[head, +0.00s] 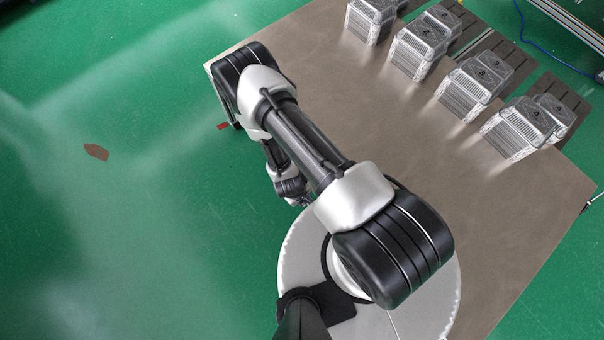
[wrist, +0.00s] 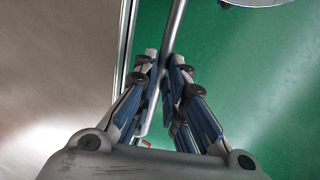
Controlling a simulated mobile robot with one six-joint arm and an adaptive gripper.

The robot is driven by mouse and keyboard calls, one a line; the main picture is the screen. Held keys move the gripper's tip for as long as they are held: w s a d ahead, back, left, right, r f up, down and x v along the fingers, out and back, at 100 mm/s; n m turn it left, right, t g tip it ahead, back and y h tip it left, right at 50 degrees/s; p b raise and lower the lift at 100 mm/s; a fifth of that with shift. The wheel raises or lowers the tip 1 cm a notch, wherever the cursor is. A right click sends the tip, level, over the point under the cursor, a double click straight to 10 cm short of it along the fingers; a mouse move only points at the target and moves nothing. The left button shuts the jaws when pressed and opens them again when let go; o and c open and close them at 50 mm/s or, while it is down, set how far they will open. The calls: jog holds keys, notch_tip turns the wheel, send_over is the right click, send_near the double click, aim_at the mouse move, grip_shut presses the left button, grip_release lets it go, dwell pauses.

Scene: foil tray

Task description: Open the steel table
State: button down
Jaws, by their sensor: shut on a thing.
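The steel table (head: 330,75) has a broad brownish-grey top that fills the middle and right of the head view. Its side shows as a pale, blurred surface at the left of the wrist view (wrist: 60,80). A thin metal bar handle (wrist: 177,25) runs along that side, over the green floor. My gripper (wrist: 163,68) is shut on the handle, with one finger on each side of it. In the head view my arm hides the handle and the fingertips. I cannot tell whether a drawer stands out from the table.
Several ribbed silver blocks (head: 418,48) stand in a row along the table's far right part. Green floor (head: 100,230) lies open at the left, with a small brown patch (head: 96,152). A small red piece (head: 223,126) shows by the table's left edge.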

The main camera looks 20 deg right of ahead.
jog(key=shift+s+f, duration=0.1)
jog(key=shift+s, duration=0.1)
jog(key=c, duration=1.7)
grip_release()
jog(key=shift+w+a, duration=0.1)
jog(key=shift+w, duration=0.05)
jog(key=shift+o, duration=0.2)
notch_tip(320, 180, up, 12)
jog(key=a, duration=0.2)
jog(key=shift+s, duration=0.4)
